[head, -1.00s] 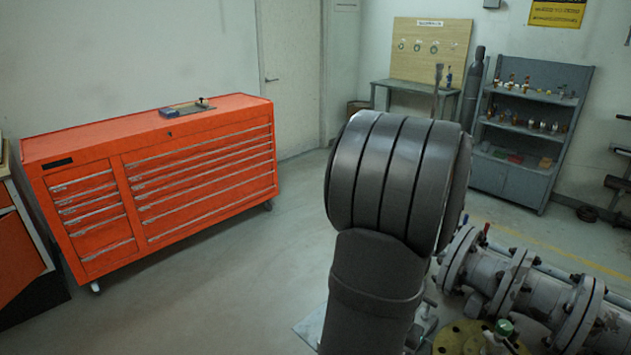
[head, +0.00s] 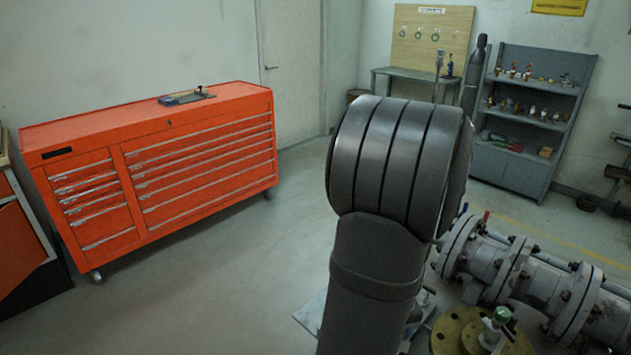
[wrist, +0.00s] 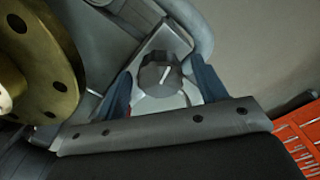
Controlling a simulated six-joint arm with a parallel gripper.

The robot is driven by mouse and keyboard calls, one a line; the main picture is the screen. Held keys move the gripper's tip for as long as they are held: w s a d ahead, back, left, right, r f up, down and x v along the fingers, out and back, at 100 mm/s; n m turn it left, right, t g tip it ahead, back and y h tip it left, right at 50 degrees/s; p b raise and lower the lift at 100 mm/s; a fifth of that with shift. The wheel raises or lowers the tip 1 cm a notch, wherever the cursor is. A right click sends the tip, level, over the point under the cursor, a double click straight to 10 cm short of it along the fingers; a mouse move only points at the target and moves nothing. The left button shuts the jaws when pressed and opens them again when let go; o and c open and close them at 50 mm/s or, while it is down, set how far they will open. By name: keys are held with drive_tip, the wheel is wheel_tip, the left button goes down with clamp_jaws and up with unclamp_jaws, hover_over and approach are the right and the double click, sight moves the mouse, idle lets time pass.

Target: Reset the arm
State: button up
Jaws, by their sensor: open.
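My gripper (wrist: 162,72) shows in the wrist view with its two blue fingers apart. In that picture a dark faceted knob or nut (wrist: 159,77) with a pale mark appears between the fingers. It sits over a light grey plate, and I cannot tell how far beyond the fingers it is. No contact with the fingers is clear. In the head view my own arm fills the middle and hides the gripper.
A yellow flange (wrist: 48,75) is close at the left of the wrist view.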

drive_tip(key=n, duration=0.5)
drive_tip(key=shift+n, duration=0.3)
idle(2.8)
